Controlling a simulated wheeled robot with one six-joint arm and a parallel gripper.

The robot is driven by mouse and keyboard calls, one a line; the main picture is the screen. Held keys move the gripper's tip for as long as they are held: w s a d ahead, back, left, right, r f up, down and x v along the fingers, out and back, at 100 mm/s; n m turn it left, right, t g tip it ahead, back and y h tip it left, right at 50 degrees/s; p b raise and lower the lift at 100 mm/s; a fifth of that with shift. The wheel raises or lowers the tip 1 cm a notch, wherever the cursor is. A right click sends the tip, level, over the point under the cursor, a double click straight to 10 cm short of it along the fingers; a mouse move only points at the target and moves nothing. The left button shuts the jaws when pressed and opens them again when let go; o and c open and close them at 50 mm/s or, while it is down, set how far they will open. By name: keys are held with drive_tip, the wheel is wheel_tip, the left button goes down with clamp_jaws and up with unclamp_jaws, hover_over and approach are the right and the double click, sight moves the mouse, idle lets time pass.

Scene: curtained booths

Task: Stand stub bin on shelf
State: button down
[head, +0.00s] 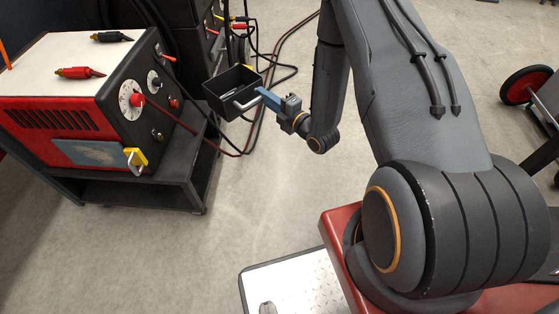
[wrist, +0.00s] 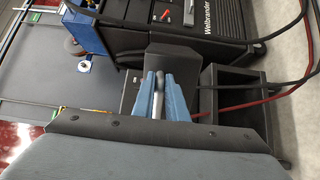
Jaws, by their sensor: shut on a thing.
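The stub bin (head: 213,97) is a small black open-topped box with a pale bar handle (head: 246,105) on its front. It hangs in the air, right of the red welding machine, roughly upright. Its inside is mostly dark, with a small pale patch. My gripper (head: 263,93) has blue fingers and is shut on the handle. In the wrist view my gripper (wrist: 160,80) holds the grey handle (wrist: 158,100) between its fingers, with the dark bin (wrist: 172,62) behind. A black cart (head: 190,165) under the machine has an open lower space; I cannot tell which surface is the shelf.
The red and black welding machine (head: 65,120) stands on the cart, with electrode holders (head: 80,72) on top. Black and red cables (head: 290,45) run along the floor behind the bin. Grey floor (head: 225,200) is clear in front. A red wheel (head: 525,85) stands at right.

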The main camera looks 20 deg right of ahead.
drive_tip(key=d+f+n+g+y+b, duration=0.2)
drive_tip(key=f+n+g+y+b, duration=0.1)
drive_tip(key=f+b, duration=0.7)
drive_tip(key=s+d+f+n+g+y+b, duration=0.1)
drive_tip(key=f+n+g+y+b, duration=0.25)
drive_tip(key=f+b, duration=0.6)
drive_tip(key=d+f+n+g+y+b, duration=0.25)
drive_tip(key=f+b, duration=0.35)
drive_tip(key=f, duration=0.7)
drive_tip(key=f+b+x, duration=0.2)
drive_tip(key=b+x, duration=0.1)
drive_tip(key=x, duration=0.7)
drive_tip(key=s+f+b+x, duration=0.1)
drive_tip(key=f+b+x, duration=0.1)
drive_tip(key=x, duration=0.8)
drive_tip(key=a+f+b+x, duration=0.1)
drive_tip(key=b+x, duration=0.4)
drive_tip(key=x, duration=0.5)
drive_tip(key=shift+f+m+g, duration=0.3)
drive_tip(key=shift+f+g, duration=0.1)
drive_tip(key=shift+f, duration=0.35)
drive_tip(key=shift+s, duration=0.2)
drive_tip(key=c, duration=1.7)
unclamp_jaws()
